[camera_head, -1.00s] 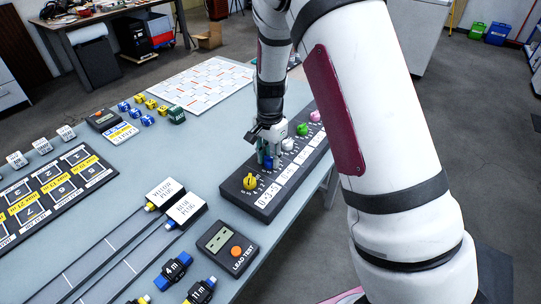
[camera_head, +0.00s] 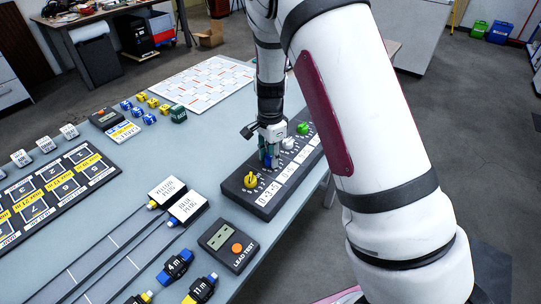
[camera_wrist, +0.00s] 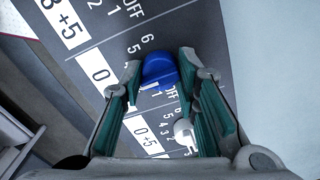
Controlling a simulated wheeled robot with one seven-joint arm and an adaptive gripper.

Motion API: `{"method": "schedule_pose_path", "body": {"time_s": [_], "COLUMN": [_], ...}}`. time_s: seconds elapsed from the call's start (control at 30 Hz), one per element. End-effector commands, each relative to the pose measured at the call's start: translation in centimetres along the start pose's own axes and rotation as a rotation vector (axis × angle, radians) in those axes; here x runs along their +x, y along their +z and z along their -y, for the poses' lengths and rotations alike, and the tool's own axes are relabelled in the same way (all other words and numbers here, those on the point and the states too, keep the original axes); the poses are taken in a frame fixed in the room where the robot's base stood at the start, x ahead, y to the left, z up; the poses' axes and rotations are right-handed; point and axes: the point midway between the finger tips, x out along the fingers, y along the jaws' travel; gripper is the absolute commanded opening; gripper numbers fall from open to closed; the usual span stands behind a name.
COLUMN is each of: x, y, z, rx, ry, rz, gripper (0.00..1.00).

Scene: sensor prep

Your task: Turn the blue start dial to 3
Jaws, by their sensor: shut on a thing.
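The blue dial (camera_wrist: 160,70) sits on a dark dial panel (camera_head: 232,188). In the wrist view the two green-padded fingers of my gripper (camera_wrist: 161,78) stand on either side of it and are shut on it. In the head view my gripper (camera_head: 268,158) is over the panel, and the blue dial (camera_head: 263,163) shows only partly behind the fingers. The printed marks OFF, 5 and 6 show near it in the wrist view; the dial's exact setting I cannot tell.
On the same panel are a yellow dial (camera_head: 250,180), a white dial (camera_head: 288,143) and a green dial (camera_head: 303,128). A lead tester (camera_head: 228,244), plug blocks and small cubes lie on the table to the left. The panel stands near the table's right edge.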

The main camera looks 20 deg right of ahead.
Motion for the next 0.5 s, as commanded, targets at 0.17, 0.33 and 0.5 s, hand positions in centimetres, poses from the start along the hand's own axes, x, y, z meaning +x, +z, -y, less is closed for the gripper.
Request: {"method": "schedule_pose_path", "body": {"time_s": [0.17, 0.33, 0.5], "x": [-0.07, -0.04, -0.25], "y": [-0.05, -0.03, -0.02], "z": [0.13, 0.07, 0.06], "rx": [-0.001, -0.001, -0.001], "ry": [-0.004, -0.002, -0.002], "rz": [-0.001, -0.001, -0.001], "gripper": [0.49, 0.49, 0.49]}}
